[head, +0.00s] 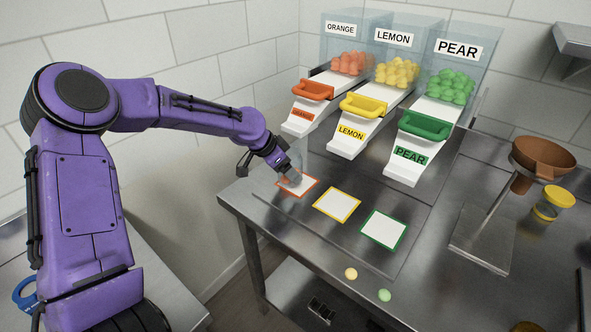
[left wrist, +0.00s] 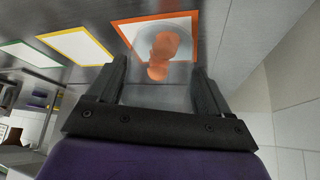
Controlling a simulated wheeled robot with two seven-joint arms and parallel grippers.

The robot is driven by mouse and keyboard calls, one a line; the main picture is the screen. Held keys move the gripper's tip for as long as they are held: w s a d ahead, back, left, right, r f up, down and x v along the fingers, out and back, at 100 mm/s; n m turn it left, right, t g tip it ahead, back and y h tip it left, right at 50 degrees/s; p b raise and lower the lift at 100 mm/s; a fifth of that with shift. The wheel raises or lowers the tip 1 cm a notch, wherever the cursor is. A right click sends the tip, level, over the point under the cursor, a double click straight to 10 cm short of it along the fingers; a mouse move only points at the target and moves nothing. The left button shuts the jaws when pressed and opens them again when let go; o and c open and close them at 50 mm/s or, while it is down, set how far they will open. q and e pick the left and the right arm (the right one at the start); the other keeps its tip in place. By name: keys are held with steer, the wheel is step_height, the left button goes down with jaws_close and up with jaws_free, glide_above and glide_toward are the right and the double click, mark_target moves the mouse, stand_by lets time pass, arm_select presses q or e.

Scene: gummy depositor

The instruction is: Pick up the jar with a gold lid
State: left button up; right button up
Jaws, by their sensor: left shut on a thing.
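A small jar with a gold-yellow lid (head: 559,195) stands on the steel table at the far right in the head view, beside the brown funnel. My left gripper (head: 291,177) is far from it, low over the orange-bordered white card. It is shut on a clear container (left wrist: 176,97), which shows between the fingers in the left wrist view with orange gummies (left wrist: 163,50) in or behind it. Its lid, if any, cannot be made out. My right gripper is not in view.
Orange, lemon and pear dispensers (head: 430,127) stand at the back. Yellow (head: 337,204) and green (head: 383,229) bordered cards lie beside the orange one (head: 309,191). The brown funnel (head: 543,157) on its stand rises at the right. Two loose gummies (head: 351,273) lie near the front edge.

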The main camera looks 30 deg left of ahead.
mark_target(279, 179)
arm_select(q)
steer(key=s, duration=0.1)
steer(key=s+a, duration=0.1)
steer(key=s, duration=0.1)
steer(key=s+a, duration=0.1)
steer(key=shift+s+a+b, duration=0.15)
steer(key=shift+b, duration=0.2)
steer(key=shift+s+a+r+p, duration=0.2)
steer(key=shift+s+a+p, duration=0.1)
steer(key=shift+s, duration=0.25)
steer(key=shift+s+a+r+p, duration=0.2)
steer(key=shift+s+p, duration=0.1)
steer(key=shift+s, duration=0.2)
steer(key=s+a+p, duration=0.1)
steer(key=s+p, duration=0.1)
steer(key=p, duration=0.1)
steer(key=s+a+p, duration=0.1)
steer(key=s+p, duration=0.1)
steer(key=p, duration=0.1)
steer(key=s+a+p, duration=0.1)
steer(key=s+p, duration=0.2)
steer(key=shift+a+f, duration=0.1)
steer(key=shift+a, duration=0.15)
steer(key=shift+s+a+f, duration=0.1)
steer(key=shift+s+f, duration=0.05)
steer(key=shift+f, duration=0.15)
